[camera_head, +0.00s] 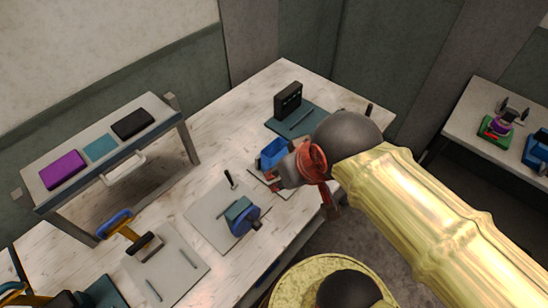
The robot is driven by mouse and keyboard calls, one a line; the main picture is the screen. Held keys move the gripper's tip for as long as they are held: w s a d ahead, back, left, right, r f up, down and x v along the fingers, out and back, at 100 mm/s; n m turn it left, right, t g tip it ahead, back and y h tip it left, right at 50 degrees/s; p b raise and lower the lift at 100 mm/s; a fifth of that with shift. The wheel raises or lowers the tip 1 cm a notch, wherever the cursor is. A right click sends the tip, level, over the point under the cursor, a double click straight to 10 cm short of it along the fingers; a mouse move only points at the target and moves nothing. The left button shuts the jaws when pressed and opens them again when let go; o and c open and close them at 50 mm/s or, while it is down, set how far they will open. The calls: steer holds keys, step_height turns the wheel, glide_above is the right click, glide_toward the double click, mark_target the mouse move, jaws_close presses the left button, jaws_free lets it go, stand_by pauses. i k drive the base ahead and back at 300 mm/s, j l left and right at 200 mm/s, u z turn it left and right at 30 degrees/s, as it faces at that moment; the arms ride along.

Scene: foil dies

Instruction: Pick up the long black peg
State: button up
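A slim black peg (229,179) stands tilted on the grey mat near the middle of the table, left of my gripper. Another dark upright piece (369,109) shows at the table's right edge, partly behind my arm; I cannot tell which is the long black peg. My gripper (283,176) is at the end of my gold arm, past a red ring, over or near the blue block. Its fingers are small and partly hidden, so I cannot tell if they are open or shut. I see no peg in it.
A blue and teal device (241,215) sits on the grey mat (205,222). A blue block (273,152) is beside my gripper. A black box (288,99) and a thin rod are at the back. A raised shelf (160,133) stands left; a side table (470,107) is right.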

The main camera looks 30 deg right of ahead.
mark_target(370, 107)
steer(key=z, duration=1.45)
steer(key=i+l+u, duration=0.1)
steer(key=l, duration=0.25)
steer(key=i+l+u, duration=0.1)
steer(key=l, duration=0.3)
steer(key=i+l+u, duration=0.1)
steer(key=l, duration=0.25)
steer(key=i+l, duration=0.2)
steer(key=l, duration=0.2)
steer(key=i+l+u, duration=0.15)
steer(key=l, duration=0.25)
steer(key=k, duration=0.05)
